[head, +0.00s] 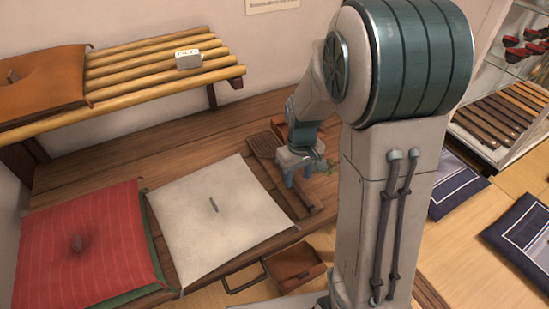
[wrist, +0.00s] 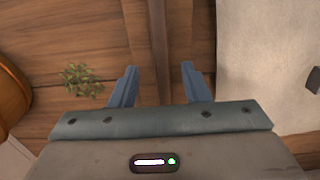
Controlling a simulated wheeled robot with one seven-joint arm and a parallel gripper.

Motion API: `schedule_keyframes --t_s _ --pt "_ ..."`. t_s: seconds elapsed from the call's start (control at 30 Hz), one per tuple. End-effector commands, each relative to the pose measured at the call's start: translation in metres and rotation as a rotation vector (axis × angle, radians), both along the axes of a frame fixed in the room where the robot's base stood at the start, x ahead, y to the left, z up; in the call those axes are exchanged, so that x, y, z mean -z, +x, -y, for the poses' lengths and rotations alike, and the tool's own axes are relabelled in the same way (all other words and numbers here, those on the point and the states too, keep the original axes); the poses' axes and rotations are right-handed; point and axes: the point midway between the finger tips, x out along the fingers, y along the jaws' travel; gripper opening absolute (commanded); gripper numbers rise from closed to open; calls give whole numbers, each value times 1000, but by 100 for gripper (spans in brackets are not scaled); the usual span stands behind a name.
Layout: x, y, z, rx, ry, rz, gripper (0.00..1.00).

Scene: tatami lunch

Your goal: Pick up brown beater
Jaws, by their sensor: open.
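My gripper (head: 299,176) points down over the wooden floor, right of the white cushion's far corner. In the wrist view my gripper (wrist: 159,68) is open with its blue fingers apart. Nothing is seen held between them. Only dark wooden boards and a beam show between and beyond the fingers. The beater is not clearly recognisable in the wrist view.
A white cushion (head: 218,225) and a red cushion (head: 105,260) lie at left. A small green plant (wrist: 84,80) is left of the fingers. A bamboo bench (head: 160,70) stands behind.

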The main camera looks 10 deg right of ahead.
Motion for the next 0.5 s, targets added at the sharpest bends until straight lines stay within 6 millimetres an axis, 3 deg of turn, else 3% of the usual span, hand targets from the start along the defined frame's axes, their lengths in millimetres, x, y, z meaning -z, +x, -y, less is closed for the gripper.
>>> schedule_keyframes --t_s 0.2,0.47,0.5 --pt "29 -2 -1 0 -1 -3 43" --pt "31 -2 -1 0 0 0 43" --pt "31 -2 -1 0 0 0 34"
